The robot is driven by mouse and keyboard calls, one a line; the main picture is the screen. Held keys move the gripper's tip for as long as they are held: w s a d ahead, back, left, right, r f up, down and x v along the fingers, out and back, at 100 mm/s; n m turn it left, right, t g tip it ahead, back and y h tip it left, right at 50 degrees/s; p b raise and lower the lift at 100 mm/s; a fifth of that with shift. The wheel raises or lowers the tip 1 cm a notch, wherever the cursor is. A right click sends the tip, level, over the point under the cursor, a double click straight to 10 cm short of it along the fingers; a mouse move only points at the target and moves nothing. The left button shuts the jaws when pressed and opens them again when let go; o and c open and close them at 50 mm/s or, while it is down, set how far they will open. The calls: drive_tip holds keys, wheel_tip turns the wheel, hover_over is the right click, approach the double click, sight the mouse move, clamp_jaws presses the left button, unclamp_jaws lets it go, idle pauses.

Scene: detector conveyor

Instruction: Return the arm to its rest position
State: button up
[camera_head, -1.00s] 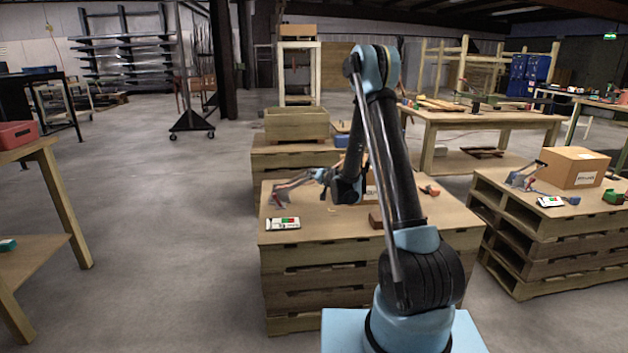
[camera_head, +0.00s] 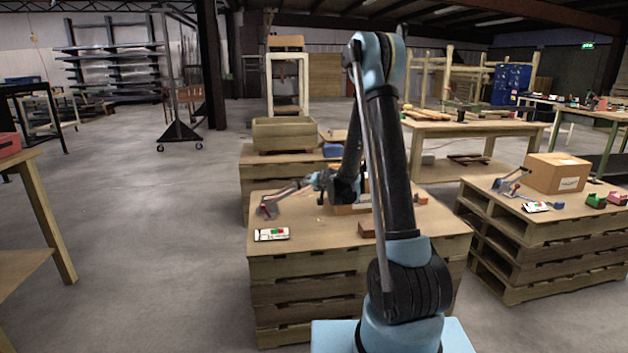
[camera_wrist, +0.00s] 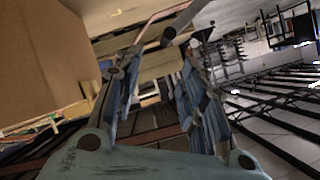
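My arm (camera_head: 395,160) rises in front of the pallet stack, bends at a high elbow, and reaches back down over the stack's top. My gripper (camera_head: 320,181) is small and partly hidden behind the arm in the head view. It is above the pallet top, close to a grey lever device (camera_head: 268,208); I cannot tell if they touch. In the wrist view the two fingers of my gripper (camera_wrist: 160,80) stand apart with nothing visible between them. A cardboard box (camera_wrist: 45,60) fills the left side of that view, beside the left finger.
The pallet stack (camera_head: 350,235) also bears a white card with red and green patches (camera_head: 272,234) and a brown block (camera_head: 367,229). A second stack (camera_head: 540,225) at right holds a carton (camera_head: 557,172). A wooden table (camera_head: 35,170) stands left. Floor between is clear.

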drive_tip(key=s+d+r+n+g+h, duration=0.15)
drive_tip(key=s+d+r, duration=0.35)
drive_tip(key=s, duration=0.7)
drive_tip(key=s+d+r+g+h, duration=0.1)
drive_tip(key=s+d+r+g, duration=0.35)
drive_tip(key=s, duration=0.75)
drive_tip(key=s+d+f+g+h, duration=0.1)
drive_tip(key=s+d+f, duration=0.1)
drive_tip(key=s, duration=0.8)
drive_tip(key=s+d+f+g, duration=0.1)
drive_tip(key=s+d+f, duration=0.2)
drive_tip(key=s, duration=0.7)
drive_tip(key=s+d+f+g+h, duration=0.1)
drive_tip(key=s+d+f+g, duration=0.1)
drive_tip(key=s+d, duration=0.4)
drive_tip(key=s+f, duration=0.1)
drive_tip(key=s, duration=0.3)
drive_tip(key=shift+n+h, duration=0.35)
drive_tip(key=shift+w+f, duration=0.15)
drive_tip(key=shift+w, duration=0.35)
drive_tip(key=shift+c, duration=0.6)
